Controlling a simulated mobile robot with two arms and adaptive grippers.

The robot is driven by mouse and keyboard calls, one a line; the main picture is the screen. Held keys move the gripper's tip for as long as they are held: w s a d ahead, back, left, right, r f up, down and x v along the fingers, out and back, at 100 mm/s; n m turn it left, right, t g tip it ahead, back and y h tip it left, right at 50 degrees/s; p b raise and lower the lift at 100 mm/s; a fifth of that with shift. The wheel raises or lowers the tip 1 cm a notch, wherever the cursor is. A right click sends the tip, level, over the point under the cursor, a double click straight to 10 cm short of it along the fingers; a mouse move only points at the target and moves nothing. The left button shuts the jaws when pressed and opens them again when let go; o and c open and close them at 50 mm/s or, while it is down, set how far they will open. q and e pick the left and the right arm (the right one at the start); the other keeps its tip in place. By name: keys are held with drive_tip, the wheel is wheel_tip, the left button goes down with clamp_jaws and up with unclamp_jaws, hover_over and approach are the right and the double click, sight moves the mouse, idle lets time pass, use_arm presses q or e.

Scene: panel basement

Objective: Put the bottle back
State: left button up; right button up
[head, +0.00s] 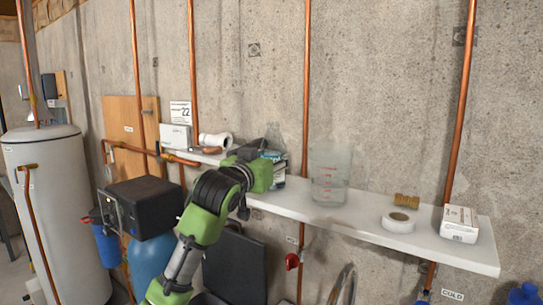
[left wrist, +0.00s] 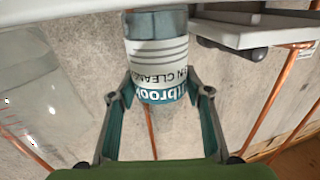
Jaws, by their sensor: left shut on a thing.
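The bottle (head: 277,155) is clear with a white and teal label and stands roughly upright over the wall shelf (head: 387,235). In the left wrist view the bottle (left wrist: 158,58) sits between the two fingers, with its label lettering upside down. My left gripper (head: 266,160) is shut on the bottle, reaching it from the front and hiding part of it. The fingers also show in the left wrist view (left wrist: 158,95). I cannot tell whether the bottle's base touches the shelf. My right gripper is in neither view.
A clear measuring jug (head: 329,177) stands on the shelf just right of the bottle. Farther right are a brass fitting (head: 406,201), a tape roll (head: 398,222) and a white box (head: 459,224). A white roll (head: 215,140) lies on the left. Copper pipes (head: 307,90) run up the wall.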

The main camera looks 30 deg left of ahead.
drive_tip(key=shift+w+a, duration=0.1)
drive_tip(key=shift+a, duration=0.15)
use_arm(q)
drive_tip(key=o, duration=0.9)
drive_tip(key=shift+f, duration=0.1)
drive_tip(key=o, duration=0.4)
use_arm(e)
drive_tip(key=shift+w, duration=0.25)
use_arm(q)
drive_tip(key=shift+r, duration=0.2)
drive_tip(key=shift+s+f, duration=0.1)
drive_tip(key=shift+s, duration=0.15)
drive_tip(key=s+d+b, duration=0.1)
drive_tip(key=s+b, duration=0.3)
drive_tip(key=s, duration=0.7)
drive_tip(key=shift+s+b, duration=0.25)
drive_tip(key=shift+b, duration=0.05)
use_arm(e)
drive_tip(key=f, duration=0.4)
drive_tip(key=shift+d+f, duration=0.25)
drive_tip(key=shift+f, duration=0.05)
